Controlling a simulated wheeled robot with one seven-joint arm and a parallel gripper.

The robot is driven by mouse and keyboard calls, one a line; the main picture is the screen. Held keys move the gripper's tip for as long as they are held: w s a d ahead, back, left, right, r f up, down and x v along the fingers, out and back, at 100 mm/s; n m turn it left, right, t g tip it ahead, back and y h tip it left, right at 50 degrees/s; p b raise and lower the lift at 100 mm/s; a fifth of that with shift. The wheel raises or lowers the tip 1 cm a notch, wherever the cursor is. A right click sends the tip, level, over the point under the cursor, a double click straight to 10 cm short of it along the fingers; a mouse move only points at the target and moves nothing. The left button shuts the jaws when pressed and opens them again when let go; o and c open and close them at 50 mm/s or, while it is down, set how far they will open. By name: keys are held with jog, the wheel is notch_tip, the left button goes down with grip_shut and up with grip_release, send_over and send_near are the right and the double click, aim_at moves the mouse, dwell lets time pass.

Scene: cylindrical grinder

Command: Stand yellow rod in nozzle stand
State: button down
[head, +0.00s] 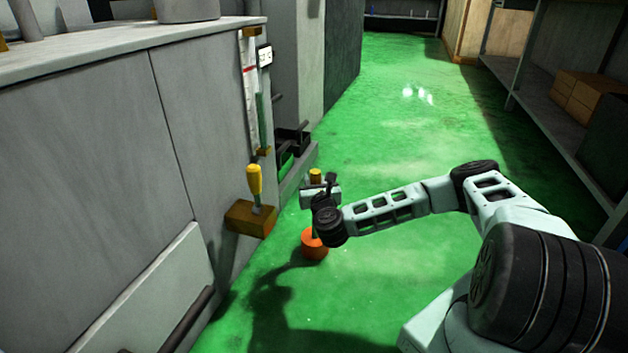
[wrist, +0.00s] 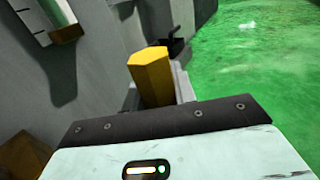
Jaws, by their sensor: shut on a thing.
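My gripper (head: 320,194) is shut on the yellow rod (head: 316,176) and holds it over the green floor, right of the grey machine. In the wrist view the rod's yellow, flat-sided end (wrist: 150,76) rises beyond my gripper's pale housing. The fingertips are hidden there. An orange-red round piece (head: 314,246) shows just below my gripper; I cannot tell whether it joins the rod or is the nozzle stand beneath it. The rod's middle is hidden by my gripper and wrist.
A brown block (head: 249,219) at the machine's side bears an upright yellow-handled tool (head: 254,181), close left of my gripper. The grey machine (head: 100,140) fills the left. A shelf (head: 540,95) with boxes (head: 585,97) stands right. The green floor between is clear.

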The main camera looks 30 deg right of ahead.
jog(key=shift+f, duration=0.35)
jog(key=c, duration=1.1)
grip_release()
jog(key=shift+o, duration=0.2)
jog(key=p+v, duration=0.3)
jog(key=v, duration=1.4)
jog(key=shift+s, duration=0.25)
